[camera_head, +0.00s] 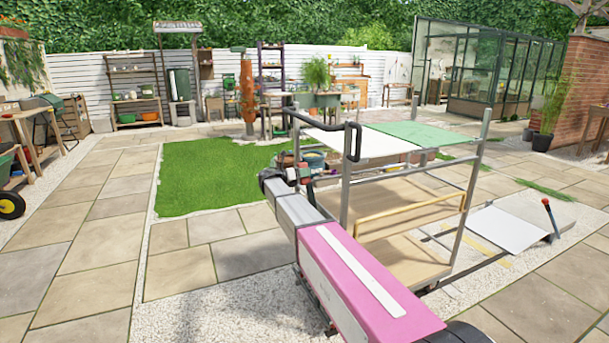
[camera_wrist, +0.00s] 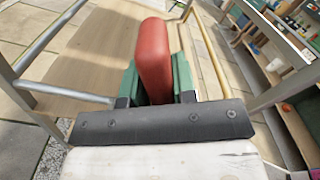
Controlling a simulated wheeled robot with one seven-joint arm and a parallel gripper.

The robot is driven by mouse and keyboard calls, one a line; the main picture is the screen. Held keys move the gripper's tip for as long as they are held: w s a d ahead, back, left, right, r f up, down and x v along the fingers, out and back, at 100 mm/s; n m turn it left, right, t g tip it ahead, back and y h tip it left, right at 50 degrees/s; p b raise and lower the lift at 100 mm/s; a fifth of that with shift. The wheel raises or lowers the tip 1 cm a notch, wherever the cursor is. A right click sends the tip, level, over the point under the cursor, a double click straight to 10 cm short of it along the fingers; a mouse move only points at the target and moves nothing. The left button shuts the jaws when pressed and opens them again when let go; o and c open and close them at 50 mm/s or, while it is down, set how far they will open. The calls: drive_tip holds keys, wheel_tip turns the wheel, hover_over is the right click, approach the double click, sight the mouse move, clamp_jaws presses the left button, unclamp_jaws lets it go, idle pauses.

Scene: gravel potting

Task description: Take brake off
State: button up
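A wheeled cart (camera_head: 402,218) with metal posts, wooden shelves and a dark push handle (camera_head: 353,143) stands in front of me. My gripper (camera_head: 304,168) is at the cart's near left corner, below the push handle. In the wrist view a red rounded grip (camera_wrist: 153,60) sits between the green finger parts of my gripper (camera_wrist: 155,88), with green close against both sides. My gripper appears shut on it. The grip's lower part is hidden behind the dark bracket. Another lever with a red tip (camera_head: 548,203) stands upright at the right.
The cart top holds a white panel (camera_head: 357,141) and a green panel (camera_head: 420,133). A pale plate (camera_head: 497,228) lies low at the right. Lawn (camera_head: 205,175) and open paving (camera_head: 105,200) are clear at the left. A glasshouse (camera_head: 480,70) stands behind.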

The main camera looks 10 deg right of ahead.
drive_tip(key=o, duration=0.3)
drive_tip(key=shift+w, duration=0.1)
drive_tip(key=v, duration=1.1)
